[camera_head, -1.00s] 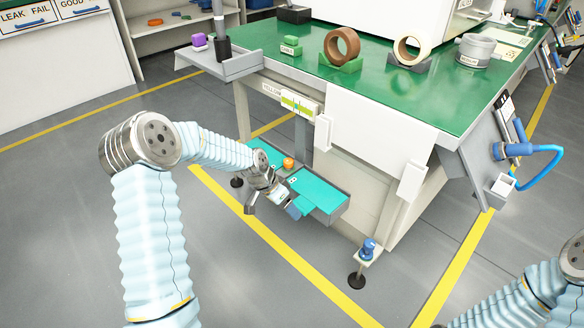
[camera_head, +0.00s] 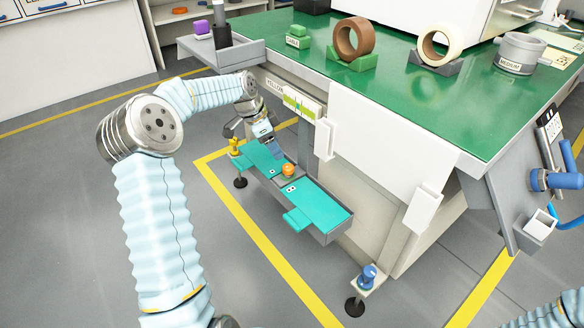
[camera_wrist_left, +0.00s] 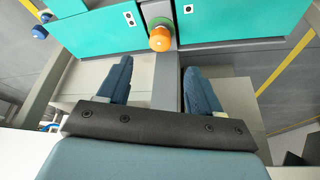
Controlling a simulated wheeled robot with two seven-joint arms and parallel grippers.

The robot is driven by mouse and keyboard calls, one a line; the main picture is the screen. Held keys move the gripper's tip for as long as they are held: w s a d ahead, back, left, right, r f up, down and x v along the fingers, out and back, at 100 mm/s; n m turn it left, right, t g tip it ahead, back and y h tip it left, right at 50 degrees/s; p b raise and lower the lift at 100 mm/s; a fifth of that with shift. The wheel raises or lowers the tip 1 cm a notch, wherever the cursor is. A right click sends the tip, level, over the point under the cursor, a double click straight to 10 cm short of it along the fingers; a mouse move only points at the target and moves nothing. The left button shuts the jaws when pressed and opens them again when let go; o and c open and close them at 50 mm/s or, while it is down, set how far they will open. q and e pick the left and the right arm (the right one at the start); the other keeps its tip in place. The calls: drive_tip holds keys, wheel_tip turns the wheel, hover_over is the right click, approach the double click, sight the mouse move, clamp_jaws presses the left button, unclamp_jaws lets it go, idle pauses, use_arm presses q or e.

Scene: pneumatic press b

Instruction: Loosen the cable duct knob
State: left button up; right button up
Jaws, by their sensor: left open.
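The orange round knob (camera_head: 288,170) sits at the middle of a low teal-topped duct (camera_head: 318,205) beside the green table. In the left wrist view the orange knob (camera_wrist_left: 160,38) stands between two teal panels (camera_wrist_left: 100,27), with a green ring behind it. My left gripper (camera_head: 274,155) is beside the far half of the duct, a little left of and behind the knob. In the wrist view its two blue fingers (camera_wrist_left: 158,82) are apart with nothing between them, and the knob lies beyond the fingertips. My right gripper is not visible.
A yellow knob (camera_head: 235,146) and a blue knob (camera_head: 368,275) stand on posts at the duct's two ends. The green table (camera_head: 385,95) with tape rolls (camera_head: 354,40) overhangs behind. White panels hang on its side. The floor in front is clear.

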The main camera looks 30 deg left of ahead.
sight(288, 167)
use_arm(q)
drive_tip(key=b+x, duration=0.1)
drive_tip(key=x, duration=1)
drive_tip(key=shift+b, duration=0.35)
drive_tip(key=shift+c, duration=0.2)
drive_tip(key=c, duration=1)
drive_tip(key=shift+d, duration=0.1)
